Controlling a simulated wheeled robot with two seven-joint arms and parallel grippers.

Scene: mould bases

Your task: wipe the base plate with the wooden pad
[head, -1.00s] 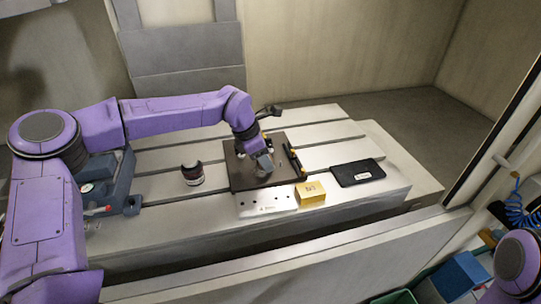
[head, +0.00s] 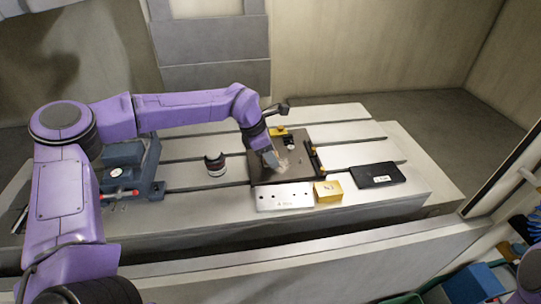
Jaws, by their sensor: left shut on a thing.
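The dark base plate (head: 304,151) lies flat on the slotted machine table. My left gripper (head: 268,153) points down over the left part of the plate. It is shut on a small greyish-tan block, which I take to be the wooden pad (head: 271,160). The pad is at or just above the plate's surface; contact is too small to tell. A pale smear (head: 286,162) shows on the plate to the right of the pad. My right gripper is not in view.
A black bar (head: 314,158) lies along the plate's right edge. A steel plate with holes (head: 283,196) and a yellow block (head: 328,191) sit in front. A dark round can (head: 216,165) stands left, a black slab (head: 377,176) right, a blue vise (head: 125,170) far left.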

